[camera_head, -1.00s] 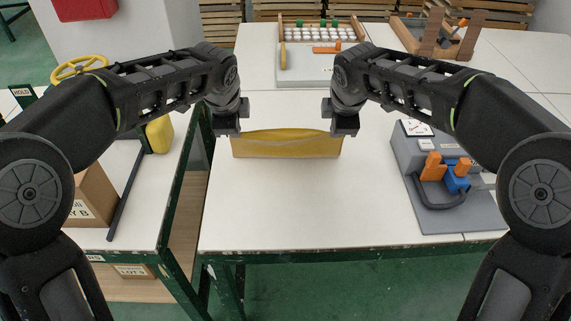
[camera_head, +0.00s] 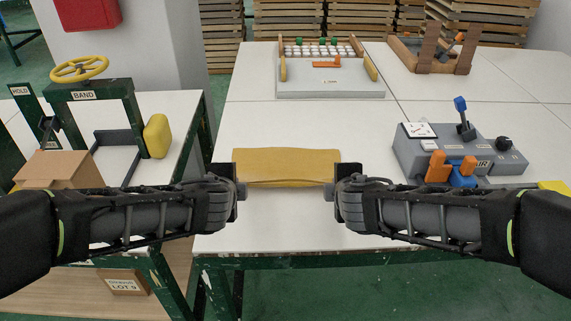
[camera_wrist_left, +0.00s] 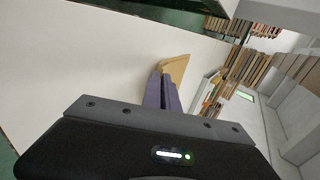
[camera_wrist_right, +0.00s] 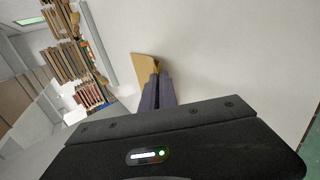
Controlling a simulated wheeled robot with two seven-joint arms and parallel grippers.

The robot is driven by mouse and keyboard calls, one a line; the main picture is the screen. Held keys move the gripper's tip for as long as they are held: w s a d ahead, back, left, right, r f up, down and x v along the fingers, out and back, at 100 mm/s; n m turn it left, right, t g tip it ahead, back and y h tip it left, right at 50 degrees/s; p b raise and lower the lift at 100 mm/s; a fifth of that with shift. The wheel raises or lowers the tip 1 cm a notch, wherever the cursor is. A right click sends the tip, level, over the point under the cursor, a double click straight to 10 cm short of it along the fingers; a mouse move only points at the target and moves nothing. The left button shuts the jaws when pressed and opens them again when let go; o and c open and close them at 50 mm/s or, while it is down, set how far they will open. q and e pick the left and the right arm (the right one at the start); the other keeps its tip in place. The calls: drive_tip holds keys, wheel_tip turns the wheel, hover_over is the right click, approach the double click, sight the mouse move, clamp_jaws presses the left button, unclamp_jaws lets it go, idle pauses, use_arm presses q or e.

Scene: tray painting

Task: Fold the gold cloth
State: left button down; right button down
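The gold cloth (camera_head: 286,162) lies on the white table as a wide, low strip, with a lengthwise crease and a loose-looking layer along its near side. My left gripper (camera_head: 239,182) is at its near left corner, and my right gripper (camera_head: 337,182) is at its near right corner. In the left wrist view the fingers (camera_wrist_left: 161,90) are close together with the gold cloth (camera_wrist_left: 176,68) at their tips. The right wrist view shows the right fingers (camera_wrist_right: 157,92) closed likewise at the cloth (camera_wrist_right: 143,66). The corners are partly hidden by the grippers.
A grey box with orange and blue handles (camera_head: 458,150) stands to the right. A bead board (camera_head: 330,85) and a wooden rack (camera_head: 432,58) are at the back. A green stand with a yellow wheel (camera_head: 80,68) is left. White table surface between cloth and board is clear.

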use_arm(q)
drive_tip(key=shift+s+f, duration=0.2)
use_arm(e)
drive_tip(key=shift+s+f, duration=0.2)
use_arm(q)
drive_tip(key=c, duration=1.3)
unclamp_jaws()
use_arm(e)
drive_tip(key=c, duration=1.3)
unclamp_jaws()
use_arm(q)
drive_tip(key=r, duration=0.1)
drive_tip(key=s+r, duration=0.1)
drive_tip(key=r, duration=0.2)
drive_tip(key=shift+s, duration=0.3)
use_arm(e)
drive_tip(key=r, duration=0.1)
drive_tip(key=s+r, duration=0.1)
drive_tip(key=r, duration=0.2)
drive_tip(key=shift+s, duration=0.3)
use_arm(q)
drive_tip(key=v, duration=0.4)
drive_tip(key=r+v, duration=0.1)
drive_tip(key=v, duration=0.1)
drive_tip(key=shift+w+r, duration=0.2)
use_arm(e)
drive_tip(key=v, duration=0.4)
drive_tip(key=r+v, duration=0.1)
drive_tip(key=v, duration=0.1)
drive_tip(key=shift+w+r, duration=0.2)
